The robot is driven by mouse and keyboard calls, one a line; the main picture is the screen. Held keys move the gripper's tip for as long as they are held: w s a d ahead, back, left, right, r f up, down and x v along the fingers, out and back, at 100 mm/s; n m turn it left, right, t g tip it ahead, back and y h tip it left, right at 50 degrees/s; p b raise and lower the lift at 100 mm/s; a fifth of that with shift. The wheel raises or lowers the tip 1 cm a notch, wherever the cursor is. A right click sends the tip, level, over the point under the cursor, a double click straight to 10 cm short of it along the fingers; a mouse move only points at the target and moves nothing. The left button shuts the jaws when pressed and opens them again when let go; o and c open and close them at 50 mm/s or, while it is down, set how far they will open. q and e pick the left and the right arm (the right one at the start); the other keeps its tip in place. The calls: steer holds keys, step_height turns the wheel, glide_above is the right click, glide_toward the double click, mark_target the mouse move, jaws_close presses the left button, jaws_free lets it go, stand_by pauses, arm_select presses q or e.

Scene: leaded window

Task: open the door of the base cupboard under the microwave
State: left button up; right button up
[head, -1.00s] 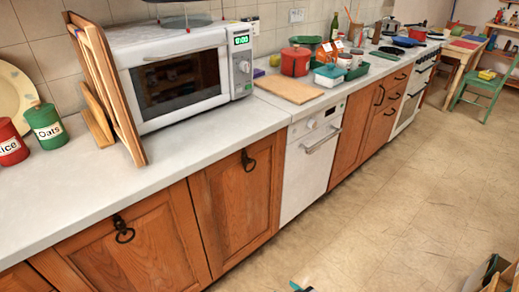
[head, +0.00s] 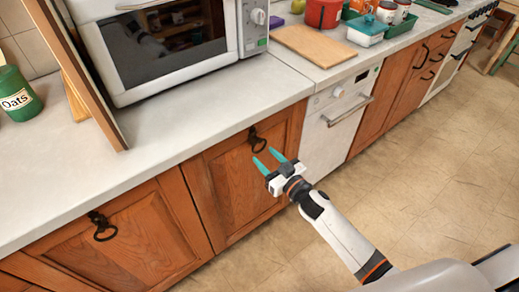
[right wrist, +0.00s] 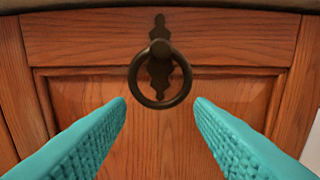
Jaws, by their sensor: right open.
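The microwave (head: 165,45) stands on the counter. The wooden base cupboard door (head: 222,185) below it is shut and carries a dark ring handle (head: 257,142) near its top edge. In the right wrist view the ring (right wrist: 160,103) hangs from a dark backplate on the door (right wrist: 225,95), seen face on. My right gripper (head: 266,156) is open and empty, its two teal fingers pointing at the door just in front of the handle. In the wrist view the fingertips (right wrist: 159,100) lie left and right of the ring, apart from it. My left gripper is not in view.
A second cupboard door (head: 120,255) with its own ring handle is to the left, also shut. A white dishwasher (head: 325,125) with a bar handle adjoins on the right. The tiled floor (head: 440,170) in front is clear.

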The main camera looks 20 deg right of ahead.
mark_target(260, 150)
steer(key=x, duration=0.4)
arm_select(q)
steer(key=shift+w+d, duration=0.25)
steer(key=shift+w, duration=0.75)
arm_select(e)
steer(key=shift+w, duration=0.1)
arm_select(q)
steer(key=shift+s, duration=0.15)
arm_select(e)
steer(key=shift+c, duration=0.6)
jaws_close()
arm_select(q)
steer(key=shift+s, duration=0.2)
